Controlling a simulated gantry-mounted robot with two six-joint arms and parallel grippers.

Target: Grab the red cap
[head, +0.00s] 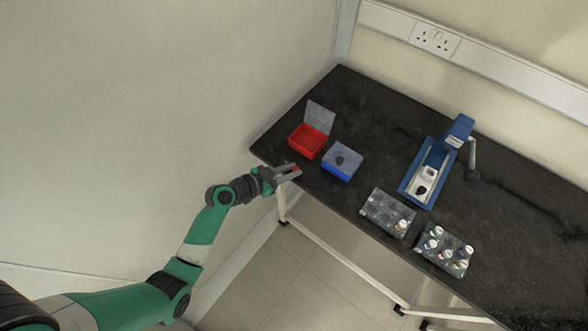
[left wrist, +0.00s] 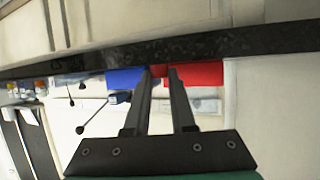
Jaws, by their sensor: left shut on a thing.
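My left gripper (head: 290,172) is at the near left edge of the black table, in front of the red box. It is shut on a small red cap (head: 294,167), which shows between the fingertips. In the left wrist view, the two fingers of the left gripper (left wrist: 164,72) point away from the camera, with the red cap (left wrist: 159,71) between their tips. The fingers partly hide the cap. My right gripper is not in view.
A red box (head: 305,142) with its clear lid raised and a blue box (head: 339,169) with a grey top stand near the gripper. A blue press (head: 428,176) and two racks, a left one (head: 380,211) and a right one (head: 448,253) with several capped vials, are further right. The back table (head: 372,105) is clear.

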